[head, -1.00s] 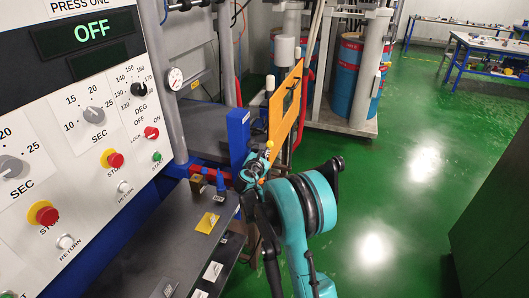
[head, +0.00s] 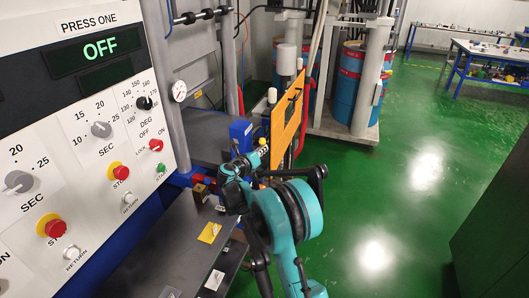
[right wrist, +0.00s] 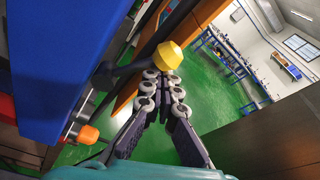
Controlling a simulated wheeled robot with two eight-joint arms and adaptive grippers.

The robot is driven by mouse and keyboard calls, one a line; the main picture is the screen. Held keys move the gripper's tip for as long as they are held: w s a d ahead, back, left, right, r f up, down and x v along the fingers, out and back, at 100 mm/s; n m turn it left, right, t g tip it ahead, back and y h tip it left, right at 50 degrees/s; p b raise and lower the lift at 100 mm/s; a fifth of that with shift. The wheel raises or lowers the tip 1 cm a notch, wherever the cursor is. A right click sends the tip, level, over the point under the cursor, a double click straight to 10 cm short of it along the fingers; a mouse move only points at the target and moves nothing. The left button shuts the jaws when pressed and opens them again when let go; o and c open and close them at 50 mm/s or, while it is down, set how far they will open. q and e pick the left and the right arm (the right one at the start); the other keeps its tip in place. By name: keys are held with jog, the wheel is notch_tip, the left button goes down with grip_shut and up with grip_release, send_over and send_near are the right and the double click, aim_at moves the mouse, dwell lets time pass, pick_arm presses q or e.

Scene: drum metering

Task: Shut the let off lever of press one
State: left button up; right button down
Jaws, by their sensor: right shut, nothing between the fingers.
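A lever with a dark shaft and a yellow knob (right wrist: 168,57) stands out beside the blue block (right wrist: 60,60) in the right wrist view. The yellow knob (head: 262,141) is small in the head view, next to the blue block (head: 240,133) at the side of press one. My right gripper (right wrist: 163,82) is shut and empty. Its fingertips are close to the shaft and knob; I cannot tell whether they touch. In the head view, the right gripper (head: 265,155) is just below the knob. My left gripper is not in view.
The press one panel (head: 90,130) with its OFF display is at the left. An orange plate (head: 287,122) stands just beyond the gripper. An orange-tipped fitting (right wrist: 88,133) sits low on the block. A dark shelf (head: 160,250) lies below; the green floor (head: 400,200) is clear at the right.

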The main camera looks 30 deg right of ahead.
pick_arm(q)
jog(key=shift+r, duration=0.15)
pick_arm(e)
jog(key=shift+w+a+r, duration=0.25)
jog(key=shift+w+r, duration=0.15)
dwell(0.4)
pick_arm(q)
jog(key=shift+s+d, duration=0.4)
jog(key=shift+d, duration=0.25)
pick_arm(e)
jog(key=s+a+f, duration=0.1)
jog(key=s+a, duration=0.5)
jog(key=s, duration=0.1)
jog(key=shift+a+f, duration=0.25)
jog(key=shift+f, duration=0.05)
